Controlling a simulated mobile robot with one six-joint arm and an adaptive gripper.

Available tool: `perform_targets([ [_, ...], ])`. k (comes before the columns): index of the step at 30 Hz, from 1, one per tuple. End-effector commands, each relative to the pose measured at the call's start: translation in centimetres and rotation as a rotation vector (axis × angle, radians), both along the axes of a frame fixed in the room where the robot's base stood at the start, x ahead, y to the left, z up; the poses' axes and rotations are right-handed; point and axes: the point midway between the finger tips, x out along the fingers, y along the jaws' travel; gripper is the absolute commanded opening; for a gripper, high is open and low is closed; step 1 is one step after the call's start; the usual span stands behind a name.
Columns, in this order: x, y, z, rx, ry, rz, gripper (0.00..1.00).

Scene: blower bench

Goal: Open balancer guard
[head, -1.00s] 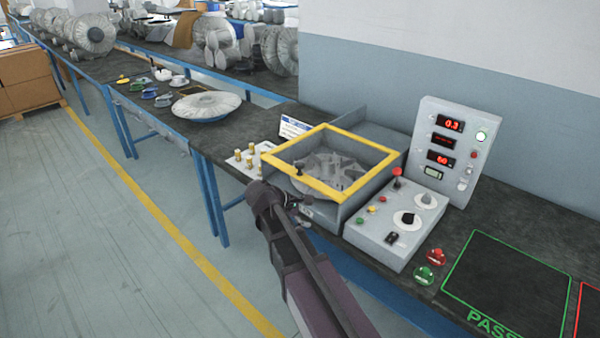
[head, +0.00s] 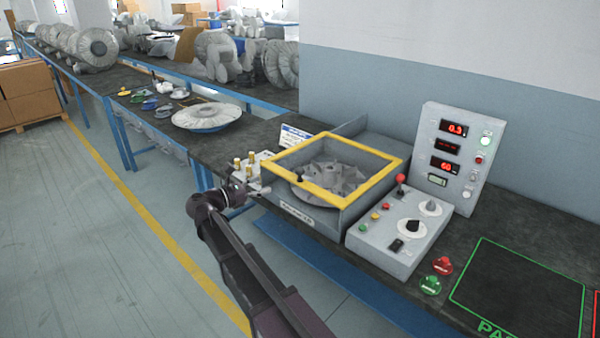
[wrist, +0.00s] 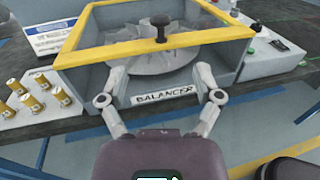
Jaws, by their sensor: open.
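The balancer (head: 325,208) is a grey box on the bench with a yellow-framed clear guard (head: 352,202) lying closed over its top. A grey bladed impeller (head: 335,177) shows through the guard. The guard's dark knob (wrist: 160,22) stands on the front bar of the yellow frame in the wrist view. My gripper (wrist: 163,88) is open and empty, its fingers spread in front of the balancer's front wall, either side of the label. The knob is beyond the fingertips, centred between them and apart from them. In the head view my gripper (head: 262,190) is at the balancer's front left corner.
A control box (head: 398,228) with buttons and a red-topped lever stands right of the balancer, with a display panel (head: 455,155) behind. Brass-coloured weights (wrist: 38,92) stand on a plate at left, near a sign (wrist: 55,35). A wrapped disc (head: 206,115) lies farther left.

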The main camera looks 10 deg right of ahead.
Motion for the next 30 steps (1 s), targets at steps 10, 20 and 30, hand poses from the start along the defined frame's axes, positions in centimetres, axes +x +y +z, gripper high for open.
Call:
perform_targets([
  [10, 0.4, -0.9, 0.0, 0.003, -0.001, -0.001, 0.83],
  [20, 1.9, -4.5, 0.0, 0.003, -0.001, -0.004, 0.83],
  [30, 4.0, -9.3, 0.0, 0.002, 0.000, -0.004, 0.83],
])
